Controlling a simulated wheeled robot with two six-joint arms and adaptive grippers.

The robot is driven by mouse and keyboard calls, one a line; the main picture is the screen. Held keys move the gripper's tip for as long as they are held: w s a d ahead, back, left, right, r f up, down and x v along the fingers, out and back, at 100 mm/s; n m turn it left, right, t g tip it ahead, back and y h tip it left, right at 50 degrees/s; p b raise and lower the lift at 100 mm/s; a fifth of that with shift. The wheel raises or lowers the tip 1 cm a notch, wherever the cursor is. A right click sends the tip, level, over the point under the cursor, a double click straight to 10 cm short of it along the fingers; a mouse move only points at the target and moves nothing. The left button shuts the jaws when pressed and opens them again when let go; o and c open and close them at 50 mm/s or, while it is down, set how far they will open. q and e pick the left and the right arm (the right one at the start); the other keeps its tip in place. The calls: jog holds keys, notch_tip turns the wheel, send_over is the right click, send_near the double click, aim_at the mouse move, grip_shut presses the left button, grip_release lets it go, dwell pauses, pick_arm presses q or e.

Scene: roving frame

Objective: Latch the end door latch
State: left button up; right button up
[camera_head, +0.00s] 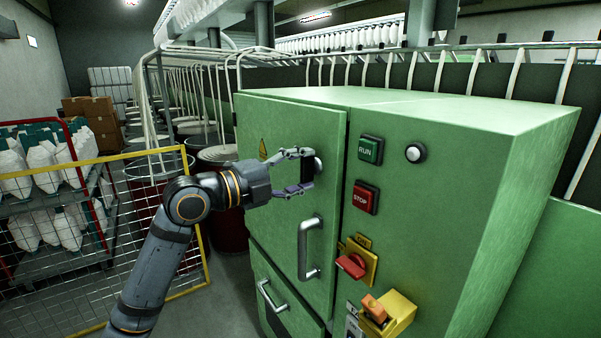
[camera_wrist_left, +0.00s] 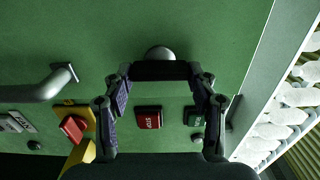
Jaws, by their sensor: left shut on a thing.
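The end door (camera_head: 275,128) is a green panel on the machine's end cabinet, with a grey bar handle (camera_head: 303,248). I cannot tell whether it sits fully flush. The latch, a black grip on a round silver base (camera_head: 319,166), is near the door's upper right edge. My left gripper (camera_head: 306,171) has its fingers around the black grip and is shut on it. In the left wrist view the black latch grip (camera_wrist_left: 160,71) spans between the two fingers, with the silver base just behind it. My right gripper is not in view.
Right of the door are a green RUN button (camera_head: 370,149), a red STOP button (camera_head: 365,197), a red rotary switch (camera_head: 351,266) on yellow and a yellow box (camera_head: 398,315). A yellow-framed mesh gate (camera_head: 165,152) and a cart of white bobbins (camera_head: 60,253) stand left.

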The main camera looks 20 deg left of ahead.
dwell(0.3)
pick_arm(q)
jog(key=o, duration=1.7)
